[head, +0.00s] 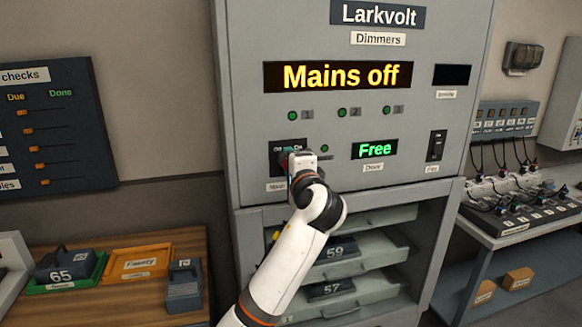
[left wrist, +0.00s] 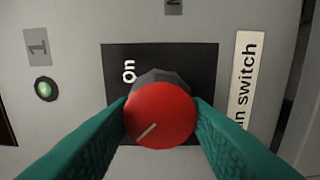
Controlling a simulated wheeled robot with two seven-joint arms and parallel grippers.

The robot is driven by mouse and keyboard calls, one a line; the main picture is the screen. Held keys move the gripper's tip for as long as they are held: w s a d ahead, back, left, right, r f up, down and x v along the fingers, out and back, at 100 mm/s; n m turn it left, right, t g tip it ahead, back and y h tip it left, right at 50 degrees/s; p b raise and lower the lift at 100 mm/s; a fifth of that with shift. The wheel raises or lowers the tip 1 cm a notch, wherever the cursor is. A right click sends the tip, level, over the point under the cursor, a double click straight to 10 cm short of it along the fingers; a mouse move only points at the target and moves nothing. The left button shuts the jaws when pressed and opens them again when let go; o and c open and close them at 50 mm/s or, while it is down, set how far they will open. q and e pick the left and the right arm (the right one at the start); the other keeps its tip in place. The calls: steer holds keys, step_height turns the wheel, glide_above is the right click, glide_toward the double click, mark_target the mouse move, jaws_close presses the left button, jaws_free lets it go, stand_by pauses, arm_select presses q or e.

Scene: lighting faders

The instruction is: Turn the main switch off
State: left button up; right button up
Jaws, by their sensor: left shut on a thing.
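The main switch is a red round knob (left wrist: 160,115) with a white pointer line, on a black plate (left wrist: 205,62) marked "On". My left gripper (left wrist: 160,122) is shut on the knob, its green fingers on either side. In the head view the left gripper (head: 293,158) is at the plate (head: 290,145), and my arm hides most of the knob. The display (head: 338,77) on the grey dimmer cabinet (head: 240,60) reads "Mains off". My right gripper is not in view.
A green "Free" display (head: 374,149) and a black rocker switch (head: 437,146) are right of the gripper. Below are open shelves with units (head: 335,250). A wooden bench (head: 190,245) stands left, and a table with plugged cables (head: 515,228) stands right.

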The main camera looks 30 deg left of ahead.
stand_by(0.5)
arm_select(q)
steer(key=o, duration=1)
steer(key=shift+c, duration=0.2)
steer(key=b+v, duration=0.2)
steer(key=v, duration=1)
steer(key=shift+b, duration=0.4)
steer(key=shift+s, duration=0.1)
